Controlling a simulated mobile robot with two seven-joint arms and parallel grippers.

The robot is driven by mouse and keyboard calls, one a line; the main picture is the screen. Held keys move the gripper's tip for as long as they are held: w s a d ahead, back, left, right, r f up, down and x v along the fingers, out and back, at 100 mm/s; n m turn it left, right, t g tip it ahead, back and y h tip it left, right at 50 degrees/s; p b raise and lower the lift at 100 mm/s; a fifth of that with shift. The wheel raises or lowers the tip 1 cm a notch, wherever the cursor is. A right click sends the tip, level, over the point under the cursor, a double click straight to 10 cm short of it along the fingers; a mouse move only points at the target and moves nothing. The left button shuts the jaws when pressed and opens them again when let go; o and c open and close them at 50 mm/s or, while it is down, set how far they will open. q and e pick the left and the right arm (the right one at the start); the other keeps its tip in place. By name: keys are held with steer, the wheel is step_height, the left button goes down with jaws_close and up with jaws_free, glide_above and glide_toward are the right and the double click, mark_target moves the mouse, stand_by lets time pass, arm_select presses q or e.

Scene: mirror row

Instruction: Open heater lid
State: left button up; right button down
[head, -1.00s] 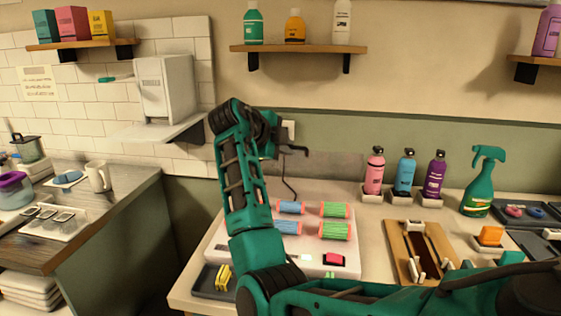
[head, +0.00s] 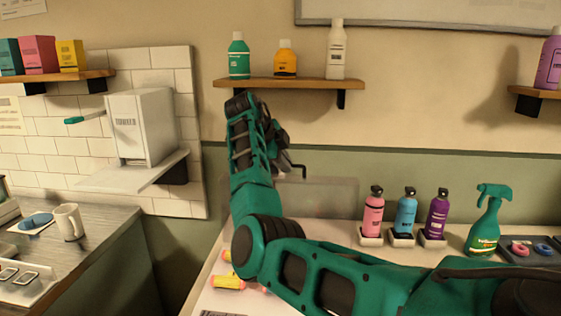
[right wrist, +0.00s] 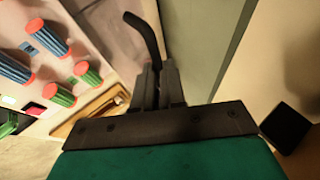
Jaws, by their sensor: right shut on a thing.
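The heater is a pale box with blue, green and yellow rollers. In the head view my right arm hides most of it, and yellow rollers (head: 228,283) show at its left. A see-through panel, which looks like its lid (head: 320,195), stands raised at the back by the wall. My right gripper (head: 285,160) is in front of the panel's upper left, partly hidden by my arm. In the right wrist view its fingers (right wrist: 158,82) are shut on a black bent rod (right wrist: 147,35). The heater's rollers (right wrist: 50,38) are left of them. My left gripper is out of view.
Pink, blue and purple bottles (head: 407,212) and a green spray bottle (head: 487,222) stand right of the heater. A wall shelf (head: 290,84) with bottles is above my gripper. A white dispenser (head: 143,125) is at the left, above a side counter with a mug (head: 68,222).

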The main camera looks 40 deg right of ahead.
steer(key=shift+r, duration=0.15)
steer(key=c, duration=1.2)
jaws_free()
steer(key=v, duration=1.2)
steer(key=shift+a+r+b, duration=0.3)
